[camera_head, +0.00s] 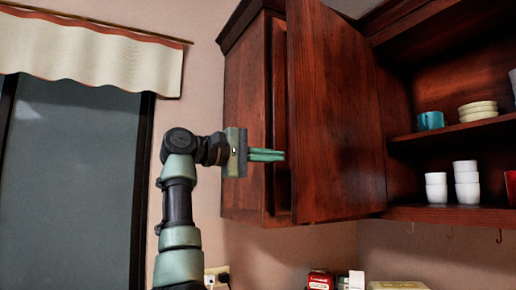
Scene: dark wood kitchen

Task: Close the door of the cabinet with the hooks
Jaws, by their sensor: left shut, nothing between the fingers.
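The dark reddish wood cabinet door (335,115) is partly open and swung out from the cabinet (243,110) at the upper middle. Small hooks (499,236) hang under the open shelf section on the right. My left gripper (283,155) is shut and empty. In the picture its fingertips are just left of the door's near edge, in front of the cabinet's side; I cannot tell whether they touch the door. My right gripper is not in view.
A red box (321,280) stands below. A window (70,180) with a pale valance (85,50) is at left.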

